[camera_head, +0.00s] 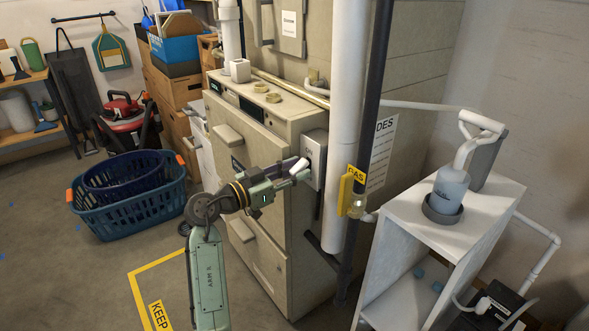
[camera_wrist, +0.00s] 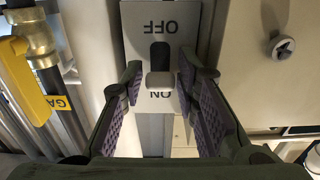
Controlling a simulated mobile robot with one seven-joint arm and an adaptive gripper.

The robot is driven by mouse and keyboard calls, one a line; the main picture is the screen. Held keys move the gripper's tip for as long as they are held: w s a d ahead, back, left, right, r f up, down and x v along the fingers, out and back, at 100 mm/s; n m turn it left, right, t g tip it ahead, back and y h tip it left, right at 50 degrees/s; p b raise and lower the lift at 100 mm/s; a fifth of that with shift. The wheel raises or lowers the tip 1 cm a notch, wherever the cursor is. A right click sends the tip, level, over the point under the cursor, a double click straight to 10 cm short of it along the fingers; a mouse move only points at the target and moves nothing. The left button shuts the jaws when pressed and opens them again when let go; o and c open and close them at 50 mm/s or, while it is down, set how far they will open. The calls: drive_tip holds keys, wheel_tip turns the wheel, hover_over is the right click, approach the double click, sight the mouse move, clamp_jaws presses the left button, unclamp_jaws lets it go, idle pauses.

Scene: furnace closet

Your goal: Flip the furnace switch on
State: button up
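The furnace switch is a grey plate (camera_head: 315,150) on the side of the beige furnace (camera_head: 265,125). In the wrist view the plate (camera_wrist: 183,18) shows upside down, with OFF at the top and ON below. Its light toggle (camera_wrist: 159,79) sits at the ON end of the dark slot, the OFF end of which is bare. My gripper (camera_head: 303,168) is in front of the plate. In the wrist view my gripper (camera_wrist: 158,75) is open, with one ridged finger on each side of the toggle and gaps between. I cannot tell whether either fingertip touches the plate.
A white pipe (camera_head: 346,110) and a dark gas pipe with a yellow valve handle (camera_head: 346,195) stand close right of the switch. A white shelf stand (camera_head: 400,225) is further right. A blue basket (camera_head: 130,208) sits on the floor at left.

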sight(300, 163)
drive_tip(key=shift+c, duration=0.5)
clamp_jaws()
drive_tip(key=shift+r, duration=0.15)
drive_tip(key=shift+a+r+g+y+p, duration=0.1)
drive_tip(key=shift+r+g+y+p, duration=0.4)
drive_tip(key=shift+y+p, duration=0.35)
wheel_tip(300, 163, up, 2)
drive_tip(key=g+y+p, duration=0.2)
drive_tip(key=y+p, duration=0.1)
drive_tip(key=p, duration=0.2)
drive_tip(key=shift+s+a+g, duration=0.1)
drive_tip(key=shift+g, duration=0.2)
drive_tip(key=g+y+p, duration=0.1)
drive_tip(key=p, duration=0.1)
drive_tip(key=r+g+y+p, duration=0.1)
drive_tip(key=y+p, duration=0.1)
drive_tip(key=p, duration=0.1)
drive_tip(key=shift+r+y, duration=0.1)
drive_tip(key=shift+y, duration=0.15)
drive_tip(key=shift+d+r+g+y+p, duration=0.1)
drive_tip(key=shift+d+g+y+p, duration=0.15)
drive_tip(key=shift+g+y+p, duration=0.6)
